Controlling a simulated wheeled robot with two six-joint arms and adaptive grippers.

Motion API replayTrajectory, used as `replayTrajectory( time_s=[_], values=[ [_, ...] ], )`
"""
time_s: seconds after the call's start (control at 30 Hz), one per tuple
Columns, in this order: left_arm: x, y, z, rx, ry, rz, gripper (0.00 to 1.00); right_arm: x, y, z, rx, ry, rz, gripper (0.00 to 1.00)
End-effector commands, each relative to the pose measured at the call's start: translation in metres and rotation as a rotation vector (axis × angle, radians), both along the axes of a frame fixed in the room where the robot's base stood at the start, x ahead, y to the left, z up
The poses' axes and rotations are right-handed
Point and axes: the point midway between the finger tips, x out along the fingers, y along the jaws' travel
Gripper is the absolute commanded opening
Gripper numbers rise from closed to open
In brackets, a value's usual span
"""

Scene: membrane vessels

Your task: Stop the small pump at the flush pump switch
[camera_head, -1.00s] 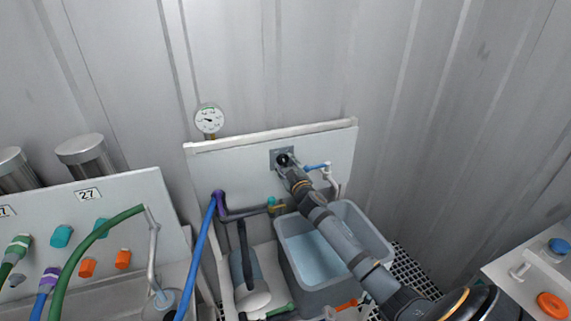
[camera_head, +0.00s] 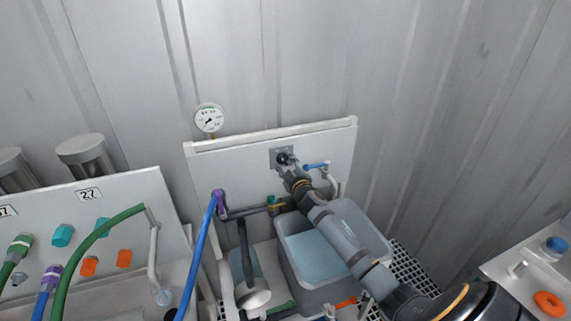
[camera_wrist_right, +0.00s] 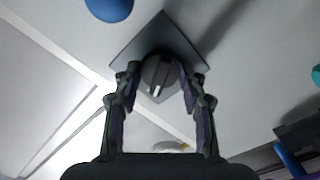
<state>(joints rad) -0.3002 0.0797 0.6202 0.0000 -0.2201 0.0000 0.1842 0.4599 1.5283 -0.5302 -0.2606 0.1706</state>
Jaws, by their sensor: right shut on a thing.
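The flush pump switch is a dark round knob (camera_wrist_right: 159,76) on a grey square plate (camera_head: 275,156), fixed to the white wall panel. In the right wrist view the knob sits between both fingers of my right gripper (camera_wrist_right: 157,82), which is shut on it. A pale mark on the knob points down and slightly left in that view. In the head view my right gripper (camera_head: 288,163) reaches the plate from the lower right and covers part of the knob. The small pump cannot be made out for certain. My left gripper is not in view.
A round gauge (camera_head: 209,118) is on the wall above the panel, its needle towards lower left. A blue-handled valve (camera_head: 316,166) is close right of the switch. A grey tub (camera_head: 308,293) with pale liquid stands below. Hoses and a numbered panel (camera_head: 130,190) are at left.

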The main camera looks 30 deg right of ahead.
Motion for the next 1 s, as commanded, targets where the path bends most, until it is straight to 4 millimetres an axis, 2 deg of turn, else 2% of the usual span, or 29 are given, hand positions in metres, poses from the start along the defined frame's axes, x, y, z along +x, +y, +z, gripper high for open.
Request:
replayTrajectory(
  time_s=[0.03, 0.17, 0.2, 0.47, 0.57, 0.67, 0.9, 1.0],
  values=[
    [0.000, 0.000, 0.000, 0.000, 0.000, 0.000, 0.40, 0.000, 0.000, -0.001, -0.002, 0.002, 0.000, 0.46],
    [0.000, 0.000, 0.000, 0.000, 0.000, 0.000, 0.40, 0.000, 0.000, -0.001, -0.001, 0.002, 0.000, 0.63],
    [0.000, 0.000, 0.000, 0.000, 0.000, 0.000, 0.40, 0.000, 0.000, -0.001, -0.001, 0.002, 0.000, 0.65],
    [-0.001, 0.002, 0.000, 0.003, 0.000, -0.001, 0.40, -0.001, 0.000, 0.000, -0.001, 0.000, 0.000, 0.65],
    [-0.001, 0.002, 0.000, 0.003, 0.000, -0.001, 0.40, -0.008, 0.001, -0.001, -0.003, 0.001, 0.001, 0.65],
    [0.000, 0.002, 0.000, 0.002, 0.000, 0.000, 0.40, -0.026, 0.007, -0.001, -0.005, 0.003, 0.003, 0.65],
    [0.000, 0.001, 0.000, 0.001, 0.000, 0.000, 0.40, -0.083, 0.020, -0.002, -0.006, 0.006, 0.003, 0.65],
    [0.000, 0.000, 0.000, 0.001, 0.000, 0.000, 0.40, -0.101, 0.024, -0.002, -0.005, 0.005, 0.002, 0.65]
  ],
)
